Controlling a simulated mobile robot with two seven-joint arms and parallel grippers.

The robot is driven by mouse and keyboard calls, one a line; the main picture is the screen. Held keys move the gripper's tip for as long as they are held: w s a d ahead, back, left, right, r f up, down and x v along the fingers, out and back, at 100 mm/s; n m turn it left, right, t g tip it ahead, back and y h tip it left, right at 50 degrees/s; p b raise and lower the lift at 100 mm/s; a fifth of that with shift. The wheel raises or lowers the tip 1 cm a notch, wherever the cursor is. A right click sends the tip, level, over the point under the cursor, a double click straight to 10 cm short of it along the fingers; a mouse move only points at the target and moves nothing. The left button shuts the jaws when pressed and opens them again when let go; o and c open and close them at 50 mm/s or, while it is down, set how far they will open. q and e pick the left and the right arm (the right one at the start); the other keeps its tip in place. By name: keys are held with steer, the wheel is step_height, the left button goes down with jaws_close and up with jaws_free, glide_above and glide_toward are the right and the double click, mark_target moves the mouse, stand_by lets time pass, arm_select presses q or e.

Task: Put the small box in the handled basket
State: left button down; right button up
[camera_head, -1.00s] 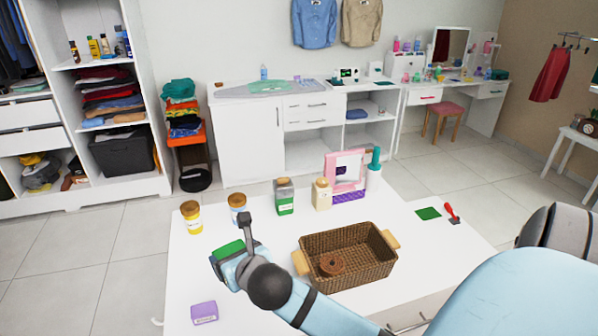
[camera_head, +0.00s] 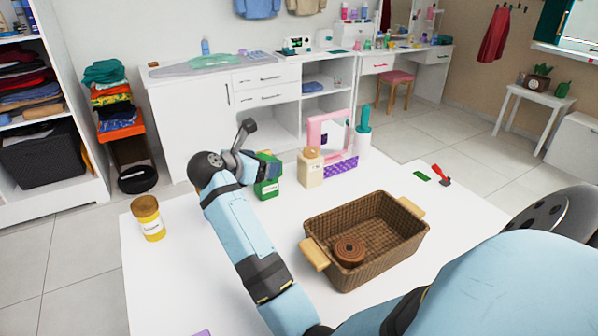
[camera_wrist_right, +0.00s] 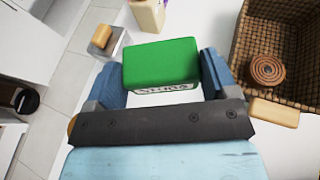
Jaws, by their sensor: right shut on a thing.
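The small box is green with a white lettered label. It shows in the right wrist view (camera_wrist_right: 160,62), between the blue fingers of my right gripper (camera_wrist_right: 160,80), which is shut on it. In the head view the green box (camera_head: 268,190) is partly covered by my right gripper (camera_head: 260,172), left of the basket. The handled basket (camera_head: 395,250) is brown wicker with two pale wooden handles and stands on the white table. A brown coil (camera_head: 349,251) lies inside it. The basket's near corner also shows at right in the wrist view (camera_wrist_right: 245,75). My left gripper is not in view.
A yellow jar (camera_head: 148,218) stands at the table's left. A beige bottle (camera_head: 311,168), a pink frame (camera_head: 318,133) and a white bottle with a green top (camera_head: 363,135) stand along the far edge. A red-handled tool (camera_head: 441,175) lies at right. Bare table surrounds the basket.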

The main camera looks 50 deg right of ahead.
step_height(320, 180, down, 20)
steer(key=shift+b, duration=0.65)
steer(key=shift+f, duration=0.15)
steer(key=o, duration=0.8)
steer(key=shift+d, duration=0.1)
